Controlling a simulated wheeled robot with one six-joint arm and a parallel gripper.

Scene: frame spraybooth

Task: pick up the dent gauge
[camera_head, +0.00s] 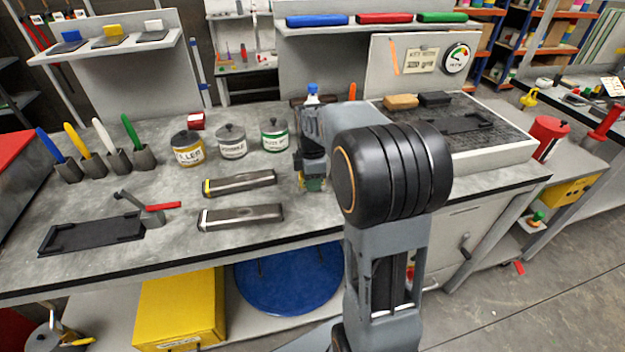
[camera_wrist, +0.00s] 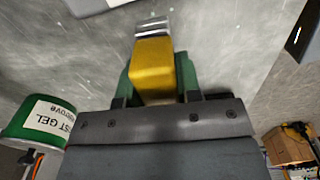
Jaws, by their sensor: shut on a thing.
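My gripper (camera_head: 314,184) is over the middle of the grey bench, to the right of the cans. In the wrist view its two green fingers (camera_wrist: 158,80) are shut on a yellow block-like thing with a shiny metal end, which I take to be the dent gauge (camera_wrist: 153,68). The gauge lies between the fingers, and its metal end points away from the palm. In the head view my arm and gripper mostly hide it. I cannot tell whether it touches the bench.
Several cans, among them a green-labelled one (camera_head: 275,136), stand left of my gripper. A black tray (camera_head: 92,236) is at left. A grated station (camera_head: 490,145) is at right.

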